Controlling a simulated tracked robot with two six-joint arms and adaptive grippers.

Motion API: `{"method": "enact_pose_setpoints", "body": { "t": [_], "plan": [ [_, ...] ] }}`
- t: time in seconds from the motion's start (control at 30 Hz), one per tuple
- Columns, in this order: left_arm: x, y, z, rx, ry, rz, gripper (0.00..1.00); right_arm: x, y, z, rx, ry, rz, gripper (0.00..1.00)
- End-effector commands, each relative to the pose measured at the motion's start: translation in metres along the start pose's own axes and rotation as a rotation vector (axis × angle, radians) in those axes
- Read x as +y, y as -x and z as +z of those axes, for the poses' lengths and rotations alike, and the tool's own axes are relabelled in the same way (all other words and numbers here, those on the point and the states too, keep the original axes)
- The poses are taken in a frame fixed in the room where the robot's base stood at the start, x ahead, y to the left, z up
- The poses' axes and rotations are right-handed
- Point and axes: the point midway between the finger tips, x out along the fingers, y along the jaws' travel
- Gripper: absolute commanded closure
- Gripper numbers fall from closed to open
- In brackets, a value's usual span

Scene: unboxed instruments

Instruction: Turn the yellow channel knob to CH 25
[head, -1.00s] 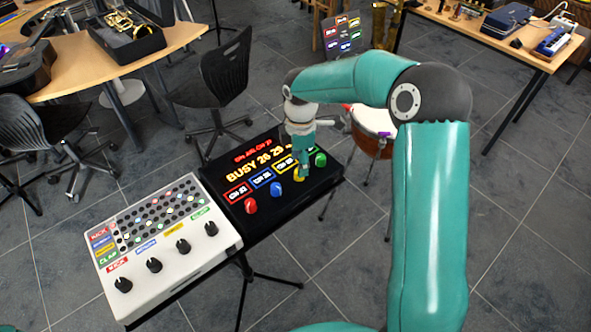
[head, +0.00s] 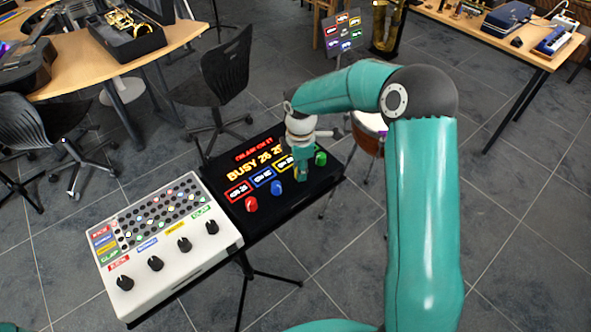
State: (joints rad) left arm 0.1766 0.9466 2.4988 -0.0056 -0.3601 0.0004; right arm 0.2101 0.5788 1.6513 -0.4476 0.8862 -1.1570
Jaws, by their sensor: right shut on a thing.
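The black channel box (head: 322,186) has a glowing display with red text on top and "BUSY 26" with a partly hidden number in large yellow text. Coloured channel labels sit below it; the yellow one is partly covered and its number is not readable. A red knob (head: 251,204), a blue knob (head: 276,188) and a green knob (head: 320,158) stand along its front. The yellow knob is between blue and green, mostly hidden by my right gripper (head: 301,174), which points down and is shut on it. My left gripper is not in view.
A white pad box (head: 190,262) with several black knobs stands left of the channel box on the same stand. A drum (head: 370,125) is behind to the right. A chair (head: 225,75) and a table with instruments (head: 60,85) are at the back left.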

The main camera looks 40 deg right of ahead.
Motion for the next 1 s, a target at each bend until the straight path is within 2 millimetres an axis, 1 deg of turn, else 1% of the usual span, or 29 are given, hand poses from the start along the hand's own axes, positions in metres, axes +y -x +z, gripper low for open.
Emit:
{"method": "enact_pose_setpoints", "body": {
  "t": [0.03, 0.1, 0.3, 1.0],
  "plan": [
    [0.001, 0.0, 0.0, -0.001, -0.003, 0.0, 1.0, -0.005, 0.0, -0.015, 0.0, 0.008, -0.001, 1.0],
    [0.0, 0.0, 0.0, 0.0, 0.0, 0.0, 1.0, -0.003, 0.0, -0.006, 0.002, -0.001, -0.002, 1.0],
    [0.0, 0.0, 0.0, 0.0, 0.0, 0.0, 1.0, -0.002, 0.0, 0.003, -0.003, -0.005, -0.004, 1.0],
    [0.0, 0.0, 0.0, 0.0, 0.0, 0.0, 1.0, -0.001, 0.0, 0.004, -0.008, -0.002, -0.005, 1.0]
  ]
}}
